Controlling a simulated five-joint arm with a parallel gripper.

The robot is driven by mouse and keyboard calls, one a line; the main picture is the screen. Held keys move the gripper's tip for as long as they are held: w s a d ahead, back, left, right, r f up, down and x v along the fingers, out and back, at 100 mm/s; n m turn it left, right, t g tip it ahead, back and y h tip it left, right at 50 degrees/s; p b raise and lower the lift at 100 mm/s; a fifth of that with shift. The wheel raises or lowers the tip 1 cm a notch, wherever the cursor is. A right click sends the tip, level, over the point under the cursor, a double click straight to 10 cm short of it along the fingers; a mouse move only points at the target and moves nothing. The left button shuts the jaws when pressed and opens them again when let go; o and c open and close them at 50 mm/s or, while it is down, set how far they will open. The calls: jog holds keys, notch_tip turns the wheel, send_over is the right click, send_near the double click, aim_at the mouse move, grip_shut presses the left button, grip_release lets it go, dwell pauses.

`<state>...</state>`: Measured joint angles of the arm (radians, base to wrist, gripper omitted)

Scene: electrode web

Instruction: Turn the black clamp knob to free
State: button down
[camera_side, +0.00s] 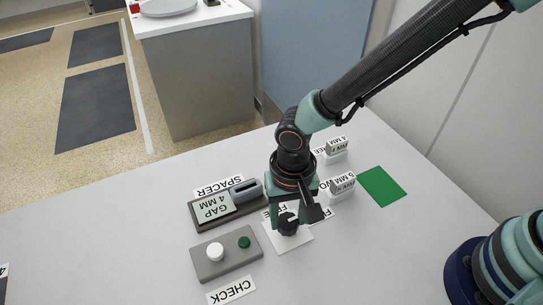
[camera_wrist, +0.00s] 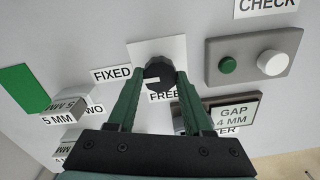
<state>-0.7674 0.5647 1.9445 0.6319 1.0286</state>
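The black clamp knob (camera_wrist: 158,72) sits on a white square plate, with a FIXED label (camera_wrist: 111,74) to its left and a FREE label (camera_wrist: 162,97) just below it in the wrist view. A pale mark shows on the knob's lower part, toward the left; I cannot tell exactly where it points. My gripper (camera_wrist: 160,80) has one fingertip on each side of the knob, with the fingers apart; firm contact does not show. In the side view, my gripper (camera_side: 288,216) points down over the knob (camera_side: 288,224), which partly shows between and below the fingers.
A grey CHECK box (camera_side: 227,257) with white and green buttons stands near the knob. A SPACER unit (camera_side: 225,204) reads GAP 4 MM. Labelled blocks (camera_side: 342,187) and a green patch (camera_side: 382,186) lie to the right.

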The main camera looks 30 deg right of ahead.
jog(key=n, duration=0.4)
jog(key=shift+n, duration=0.4)
jog(key=n, duration=0.4)
jog(key=shift+n, duration=0.3)
jog(key=n, duration=0.4)
jog(key=shift+r, duration=0.1)
jog(key=shift+n, duration=2.2)
jog(key=shift+c, duration=1.5)
grip_release()
